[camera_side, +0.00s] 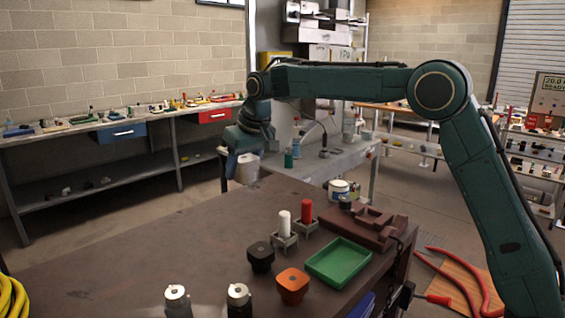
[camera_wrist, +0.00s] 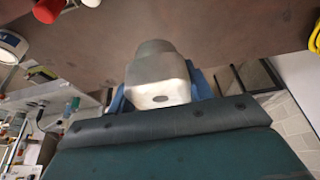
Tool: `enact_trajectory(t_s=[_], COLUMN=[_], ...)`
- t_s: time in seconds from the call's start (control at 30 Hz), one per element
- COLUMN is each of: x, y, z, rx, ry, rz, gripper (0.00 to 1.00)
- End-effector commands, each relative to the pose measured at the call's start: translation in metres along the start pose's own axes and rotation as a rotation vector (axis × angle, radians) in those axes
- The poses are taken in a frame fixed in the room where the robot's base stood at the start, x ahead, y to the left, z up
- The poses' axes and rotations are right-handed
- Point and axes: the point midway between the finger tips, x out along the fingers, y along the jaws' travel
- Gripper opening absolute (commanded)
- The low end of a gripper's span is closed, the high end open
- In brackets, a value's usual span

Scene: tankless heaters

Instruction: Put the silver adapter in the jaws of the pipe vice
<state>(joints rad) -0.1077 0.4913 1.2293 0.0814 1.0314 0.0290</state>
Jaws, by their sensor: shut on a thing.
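My gripper (camera_wrist: 158,92) is shut on a silver, block-like piece with a rounded top and a small dark oval on its face, which looks like the silver adapter (camera_wrist: 158,70). Blue fingers show on both sides of it in the wrist view.
A green tray (camera_side: 338,262) lies in front of the vice. White (camera_side: 284,224) and red (camera_side: 307,212) cylinders stand in holders beside it. A black knob (camera_side: 261,256), an orange knob (camera_side: 292,285) and two silver fittings (camera_side: 177,299) stand nearer the front. The table's left part is clear.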

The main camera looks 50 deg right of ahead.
Motion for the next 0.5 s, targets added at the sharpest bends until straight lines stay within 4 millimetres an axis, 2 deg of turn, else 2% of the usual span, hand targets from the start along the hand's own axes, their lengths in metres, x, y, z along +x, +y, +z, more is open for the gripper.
enact_trajectory(t_s=[0.37, 0.5], x=[0.007, 0.016], y=[0.000, 0.000], z=[0.003, 0.007], rx=[0.000, 0.000], ry=[0.005, 0.001], rz=[-0.001, 0.000], gripper=[0.13, 0.13])
